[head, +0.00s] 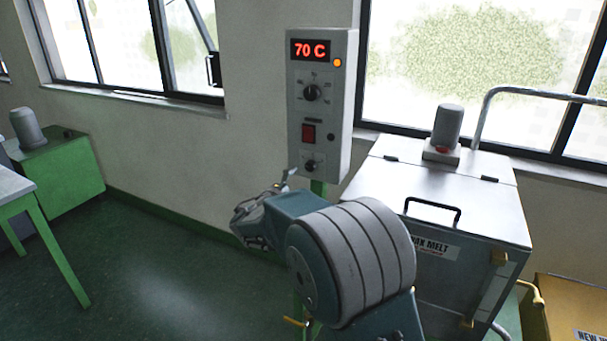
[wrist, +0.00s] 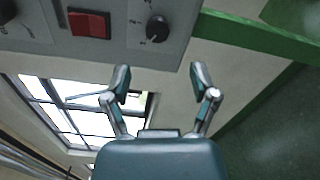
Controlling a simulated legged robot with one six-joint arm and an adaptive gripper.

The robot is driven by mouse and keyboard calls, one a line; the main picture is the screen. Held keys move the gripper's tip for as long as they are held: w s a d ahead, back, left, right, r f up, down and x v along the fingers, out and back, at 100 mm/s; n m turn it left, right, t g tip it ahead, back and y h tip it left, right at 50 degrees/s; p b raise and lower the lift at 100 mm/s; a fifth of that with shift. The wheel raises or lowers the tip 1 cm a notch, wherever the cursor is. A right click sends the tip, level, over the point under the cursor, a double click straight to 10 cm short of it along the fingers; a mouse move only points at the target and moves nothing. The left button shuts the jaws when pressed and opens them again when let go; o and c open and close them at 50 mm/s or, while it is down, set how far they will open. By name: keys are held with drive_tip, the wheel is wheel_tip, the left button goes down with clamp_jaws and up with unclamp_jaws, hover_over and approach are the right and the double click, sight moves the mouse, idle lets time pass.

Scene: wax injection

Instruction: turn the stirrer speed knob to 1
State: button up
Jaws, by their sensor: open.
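The stirrer speed knob appears to be the small black lower knob (head: 311,165) on the grey control panel (head: 342,110) in the head view.
The panel also holds a red switch (head: 308,132), a larger upper knob (head: 312,93) and a display reading 70 C (head: 310,50). A metal melt tank (head: 450,195) stands to the right. A green cabinet (head: 65,175) is at the left. Floor between is clear.

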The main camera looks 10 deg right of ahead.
drive_tip(key=v, duration=0.4)
drive_tip(key=shift+s+a, duration=0.25)
drive_tip(key=shift+s, duration=0.05)
drive_tip(key=s+d+r+m+g+y, duration=0.1)
drive_tip(key=s+d+m+g, duration=0.3)
drive_tip(key=s+d, duration=0.4)
drive_tip(key=s+d+r+m+g, duration=0.1)
drive_tip(key=s+d+m+g, duration=0.35)
drive_tip(key=s, duration=0.65)
drive_tip(key=s+a+f+m+y, duration=0.1)
drive_tip(key=s+y, duration=0.3)
drive_tip(key=s, duration=0.5)
drive_tip(key=s+a+f+m+y, duration=0.2)
drive_tip(key=s+a+m+y, duration=0.1)
drive_tip(key=s, duration=0.7)
drive_tip(key=m+y, duration=0.1)
drive_tip(key=y, duration=0.1)
drive_tip(key=shift+a+f+y, duration=0.3)
drive_tip(key=shift+a, duration=0.1)
drive_tip(key=shift+g, duration=0.25)
